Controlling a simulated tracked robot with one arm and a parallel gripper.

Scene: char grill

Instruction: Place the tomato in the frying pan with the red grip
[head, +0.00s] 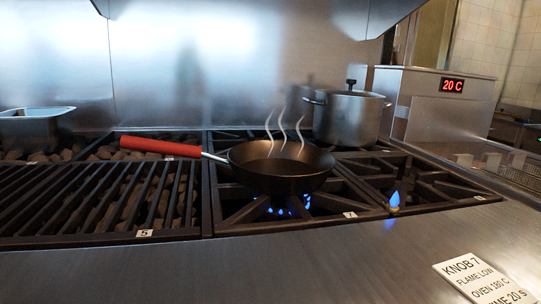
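The frying pan (281,168) stands on a stove burner in the middle of the head view. It is dark, and its red grip (160,146) points left over the char grill. Blue flame (290,206) shows under the pan and white steam lines rise from it. The inside of the pan that I can see looks empty. I see no tomato in this view. My gripper is not in view.
A lidded steel pot (349,117) stands behind the pan to the right. A second blue flame (395,200) burns on the open right burner. A steel tray (36,126) is at far left. A sign (485,281) lies on the clear front counter (250,270).

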